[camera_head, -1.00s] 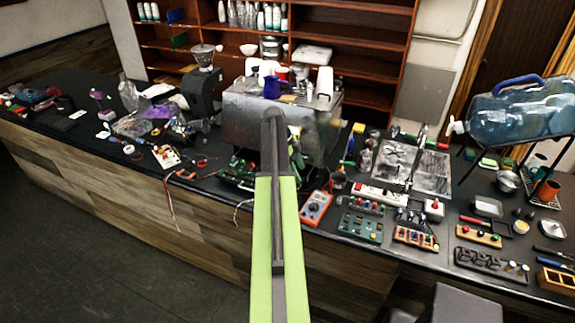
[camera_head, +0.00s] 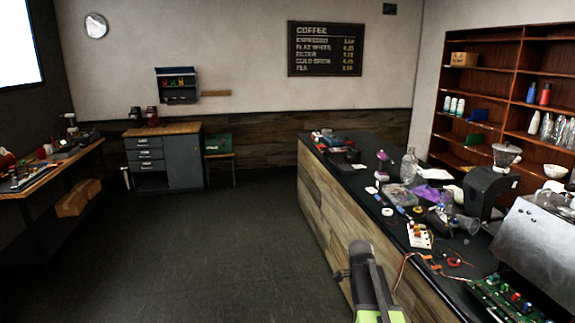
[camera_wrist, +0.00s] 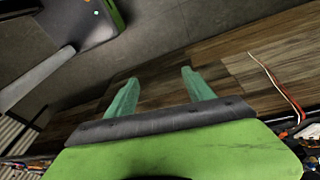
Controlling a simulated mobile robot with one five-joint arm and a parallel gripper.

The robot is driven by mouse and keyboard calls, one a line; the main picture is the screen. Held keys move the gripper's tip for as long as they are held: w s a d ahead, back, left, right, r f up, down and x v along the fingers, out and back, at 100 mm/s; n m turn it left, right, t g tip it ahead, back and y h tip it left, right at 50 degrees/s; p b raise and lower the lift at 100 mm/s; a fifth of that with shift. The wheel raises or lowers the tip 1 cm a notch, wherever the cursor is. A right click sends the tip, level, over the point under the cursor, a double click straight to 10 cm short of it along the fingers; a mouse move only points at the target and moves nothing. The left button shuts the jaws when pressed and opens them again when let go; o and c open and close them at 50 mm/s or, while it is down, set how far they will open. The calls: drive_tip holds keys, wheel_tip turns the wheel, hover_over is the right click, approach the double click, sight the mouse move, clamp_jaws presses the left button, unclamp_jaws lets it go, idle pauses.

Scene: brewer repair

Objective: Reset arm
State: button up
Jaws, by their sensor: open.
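My gripper (camera_wrist: 160,75) shows in the wrist view with its two teal fingers spread apart and nothing between them. The wooden front panel of the counter lies behind the fingers in that view. In the head view my green and dark arm shows at the bottom, right of the middle, in front of the counter (camera_head: 335,202). The gripper's fingers cannot be made out in the head view.
The counter holds a grinder (camera_head: 490,185), a metal brewer body (camera_head: 540,240), a green circuit board (camera_head: 507,298) and loose wires. A grey drawer cabinet (camera_head: 165,160) and a workbench (camera_head: 50,178) stand at the left. The dark floor (camera_head: 220,245) between is clear.

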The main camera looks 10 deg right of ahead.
drive_tip(key=s+a+f+n+y+b, duration=0.1)
drive_tip(key=s+a+f+n, duration=0.1)
drive_tip(key=a+n, duration=0.7)
drive_tip(key=s+a+f+n+t+y+b, duration=0.1)
drive_tip(key=s+a+n, duration=0.3)
drive_tip(key=a+n, duration=0.6)
drive_tip(key=shift+s+a+f+n, duration=0.2)
drive_tip(key=shift+s+f+n, duration=0.1)
drive_tip(key=shift+f, duration=0.2)
drive_tip(key=shift+c, duration=0.3)
